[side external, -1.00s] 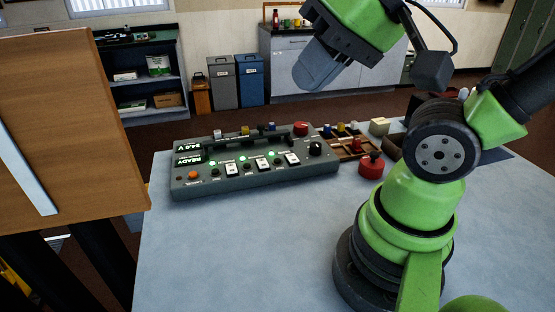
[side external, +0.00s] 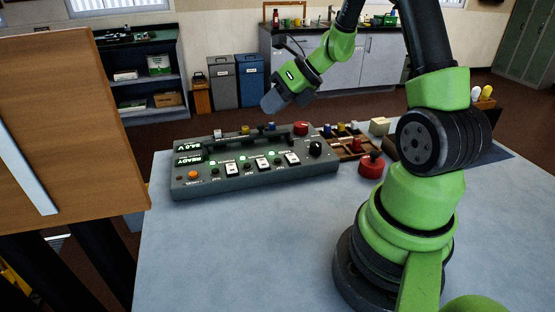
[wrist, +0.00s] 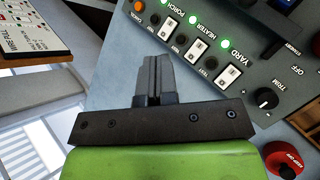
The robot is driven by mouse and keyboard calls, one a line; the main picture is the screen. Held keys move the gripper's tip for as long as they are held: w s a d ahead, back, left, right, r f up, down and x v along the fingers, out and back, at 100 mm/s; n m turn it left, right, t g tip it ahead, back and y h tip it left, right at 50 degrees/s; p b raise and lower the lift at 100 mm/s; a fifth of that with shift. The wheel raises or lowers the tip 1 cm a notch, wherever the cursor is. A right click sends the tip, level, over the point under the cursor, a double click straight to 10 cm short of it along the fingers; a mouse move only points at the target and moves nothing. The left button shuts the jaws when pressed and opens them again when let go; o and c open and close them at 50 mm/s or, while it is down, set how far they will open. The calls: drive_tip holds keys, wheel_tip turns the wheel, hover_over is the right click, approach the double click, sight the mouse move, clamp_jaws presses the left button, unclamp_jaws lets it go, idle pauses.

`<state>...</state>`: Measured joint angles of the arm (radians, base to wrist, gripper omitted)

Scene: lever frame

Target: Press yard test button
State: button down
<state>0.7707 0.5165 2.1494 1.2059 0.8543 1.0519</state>
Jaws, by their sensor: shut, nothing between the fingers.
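A grey control panel (side external: 255,182) lies on the table, with three white switches in a row. In the wrist view, its third group is labelled YARD. The small dark yard test button (wrist: 211,62) sits beside the white yard switch (wrist: 228,75), with a lit green lamp (wrist: 222,43) near it. The button also shows, tiny, in the side view (side external: 278,162). My gripper (side external: 270,106) is shut and empty, in the air above and behind the panel. In the wrist view its fingers (wrist: 152,68) are together, left of the yard button and apart from it.
A black handle bar runs along the panel's back edge. A black trim knob (wrist: 265,98) and an orange button (side external: 193,175) are on the panel. A wooden board (side external: 75,130) stands at left.

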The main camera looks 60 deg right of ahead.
sight(279, 158)
drive_tip(key=d+f+m, duration=0.2)
drive_tip(key=m, duration=0.1)
drive_tip(key=shift+s+d+f+h, duration=0.1)
drive_tip(key=shift+d+f+h, duration=0.1)
drive_tip(key=shift+d+h, duration=0.1)
drive_tip(key=shift+f, duration=4.4)
drive_tip(key=shift+f, duration=0.1)
drive_tip(key=shift+f, duration=0.3)
drive_tip(key=shift+f, duration=0.4)
drive_tip(key=shift+r, duration=0.85)
